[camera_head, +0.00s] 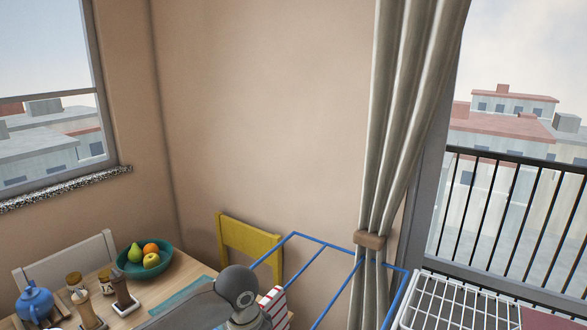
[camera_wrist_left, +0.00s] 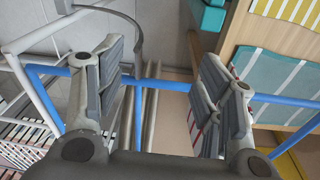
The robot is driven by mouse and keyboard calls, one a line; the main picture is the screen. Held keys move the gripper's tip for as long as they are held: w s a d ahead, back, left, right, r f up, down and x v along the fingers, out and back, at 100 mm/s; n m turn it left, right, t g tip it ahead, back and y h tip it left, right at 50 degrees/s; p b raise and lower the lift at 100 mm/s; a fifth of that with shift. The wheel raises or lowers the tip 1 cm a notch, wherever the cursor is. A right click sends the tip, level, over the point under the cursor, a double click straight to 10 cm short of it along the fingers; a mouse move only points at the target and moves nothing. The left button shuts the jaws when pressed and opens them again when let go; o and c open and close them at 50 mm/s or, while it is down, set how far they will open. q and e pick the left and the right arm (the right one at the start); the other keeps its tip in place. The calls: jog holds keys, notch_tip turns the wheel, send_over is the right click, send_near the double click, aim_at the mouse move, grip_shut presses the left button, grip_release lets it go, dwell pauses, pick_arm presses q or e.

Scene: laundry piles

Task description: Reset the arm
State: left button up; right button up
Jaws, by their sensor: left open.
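My left arm (camera_head: 205,300) shows at the bottom of the head view as grey links with a rounded joint, reaching in from the lower left. My left gripper (camera_wrist_left: 160,95) is open in the left wrist view, its two grey padded fingers well apart. Nothing is held between the fingers. Blue rails of a drying rack (camera_wrist_left: 172,85) pass behind and between the fingers. A red-and-white striped cloth (camera_head: 276,308) shows just right of my arm in the head view. My right gripper is in neither view.
A wooden table (camera_head: 190,270) holds a teal fruit bowl (camera_head: 145,271), a blue teapot (camera_head: 34,303) and several jars. A yellow chair (camera_head: 250,242) stands behind it. The blue rack frame (camera_head: 335,254) and a white wire rack (camera_head: 460,305) stand at the right, near the curtain.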

pick_arm(q)
jog(key=s+d+f+t+h, duration=0.1)
jog(key=s+d+f+h, duration=0.1)
jog(key=s+f, duration=0.3)
jog(key=s+d+f+t+h, duration=0.1)
jog(key=s+d+f, duration=0.1)
jog(key=s, duration=0.5)
jog(key=s+a+f+n+t+y, duration=0.1)
jog(key=s+a+n+y, duration=0.15)
jog(key=s+a, duration=0.55)
jog(key=s+a+f+n+y, duration=0.2)
jog(key=s+a+n, duration=0.25)
jog(key=a, duration=0.55)
notch_tip(320, 180, down, 27)
jog(key=s+m+g, duration=0.1)
jog(key=s, duration=0.1)
jog(key=s+a+f+g, duration=0.1)
jog(key=s+a+f, duration=0.1)
jog(key=s+f, duration=1.3)
jog(key=shift+s+f+m, duration=0.25)
jog(key=shift+s+m, duration=0.05)
jog(key=shift+s, duration=0.65)
jog(key=shift+a, duration=0.1)
